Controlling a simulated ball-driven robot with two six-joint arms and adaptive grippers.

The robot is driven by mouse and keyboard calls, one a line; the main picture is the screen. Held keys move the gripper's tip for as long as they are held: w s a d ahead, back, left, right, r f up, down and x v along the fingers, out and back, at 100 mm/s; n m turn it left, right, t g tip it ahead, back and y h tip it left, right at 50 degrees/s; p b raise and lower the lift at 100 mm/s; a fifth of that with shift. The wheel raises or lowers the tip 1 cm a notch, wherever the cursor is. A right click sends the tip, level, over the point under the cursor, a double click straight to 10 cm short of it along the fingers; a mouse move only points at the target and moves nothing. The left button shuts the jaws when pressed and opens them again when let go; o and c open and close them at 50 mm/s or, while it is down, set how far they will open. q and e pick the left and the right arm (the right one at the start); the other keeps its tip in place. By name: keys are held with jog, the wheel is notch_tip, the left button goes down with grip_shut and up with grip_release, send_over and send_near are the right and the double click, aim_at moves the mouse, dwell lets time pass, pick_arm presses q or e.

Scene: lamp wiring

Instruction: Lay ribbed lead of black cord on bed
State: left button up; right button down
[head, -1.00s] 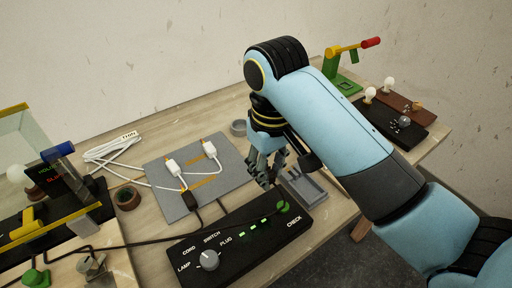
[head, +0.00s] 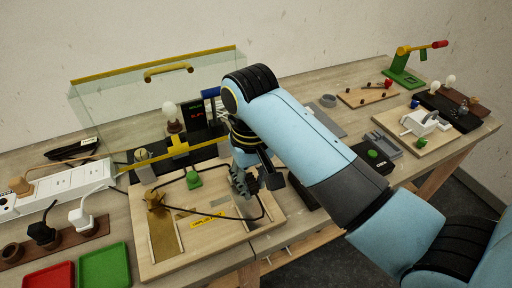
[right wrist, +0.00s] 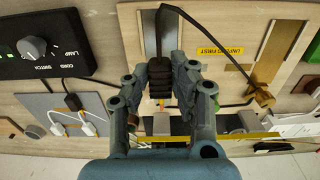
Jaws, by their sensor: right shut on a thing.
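My right gripper (head: 243,182) is above the wooden board (head: 180,262), over its right part. In the right wrist view the ribbed black lead (right wrist: 160,78) lies between the fingers (right wrist: 160,90), which are shut on it. The black cord (right wrist: 170,8) loops away from it towards the top edge. In the head view the gripper hides the lead, and the cord (head: 229,218) curves over the board towards a brass clamp (head: 156,200). I cannot tell which part is the bed. My left gripper is not in view.
The board bears a yellow "unplug first" label (head: 207,220), a brass strip (head: 165,243) and a green piece (head: 193,178). Behind stands a clear screen with a yellow handle (head: 168,71). A white power strip (head: 62,188) and red (head: 48,275) and green (head: 104,267) trays are left.

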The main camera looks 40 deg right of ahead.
jog(key=shift+w+a+r, duration=0.15)
jog(key=shift+a+r, duration=0.05)
jog(key=shift+a, duration=0.05)
jog(key=shift+d+f, duration=0.15)
jog(key=shift+f, duration=0.05)
jog(key=shift+d+f, duration=0.25)
jog(key=shift+f, duration=0.9)
jog(key=shift+a+f, duration=0.2)
jog(key=shift+f, duration=0.7)
jog(key=shift+d+f, duration=0.1)
jog(key=shift+f, duration=0.15)
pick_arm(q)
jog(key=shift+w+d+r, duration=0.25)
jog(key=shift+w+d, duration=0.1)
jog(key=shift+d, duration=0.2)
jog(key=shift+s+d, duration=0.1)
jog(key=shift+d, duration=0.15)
pick_arm(e)
jog(key=shift+f, duration=0.1)
